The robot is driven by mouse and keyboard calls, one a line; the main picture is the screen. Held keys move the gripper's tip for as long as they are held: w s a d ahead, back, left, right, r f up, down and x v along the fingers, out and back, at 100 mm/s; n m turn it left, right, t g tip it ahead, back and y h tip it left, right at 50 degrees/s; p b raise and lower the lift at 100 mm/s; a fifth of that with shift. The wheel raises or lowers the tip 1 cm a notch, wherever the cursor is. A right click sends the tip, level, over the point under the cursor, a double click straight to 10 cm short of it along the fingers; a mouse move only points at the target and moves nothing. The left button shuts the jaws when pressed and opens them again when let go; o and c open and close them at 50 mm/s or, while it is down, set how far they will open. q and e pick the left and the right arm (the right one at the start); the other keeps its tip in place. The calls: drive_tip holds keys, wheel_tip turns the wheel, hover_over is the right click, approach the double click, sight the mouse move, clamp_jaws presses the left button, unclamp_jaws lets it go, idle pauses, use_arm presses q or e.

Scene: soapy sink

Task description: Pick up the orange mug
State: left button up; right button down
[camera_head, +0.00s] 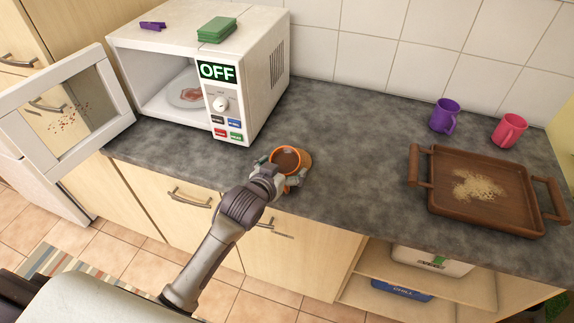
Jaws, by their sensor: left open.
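The orange mug (288,158) stands upright on the dark grey countertop, near its front edge, right of the microwave. Its inside looks brown. My left gripper (280,173) is at the mug's near side, with its open fingers around the mug's left and right sides. I cannot tell whether the fingers touch it. The gripper hides the lower front of the mug. My right gripper is not in the picture.
A white microwave (262,75) stands at the left with its door (65,105) open and a plate inside. A wooden tray (440,160) with crumbs lies at the right. Behind it are a purple mug (443,116) and a pink mug (508,131). The counter between is clear.

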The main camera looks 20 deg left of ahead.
sight(288, 159)
use_arm(q)
drive_tip(key=x, duration=0.2)
drive_tip(key=shift+w+f, duration=0.15)
drive_tip(key=shift+w, duration=0.15)
drive_tip(key=shift+s, duration=0.1)
drive_tip(key=c, duration=1.5)
drive_tip(key=shift+c, duration=0.9)
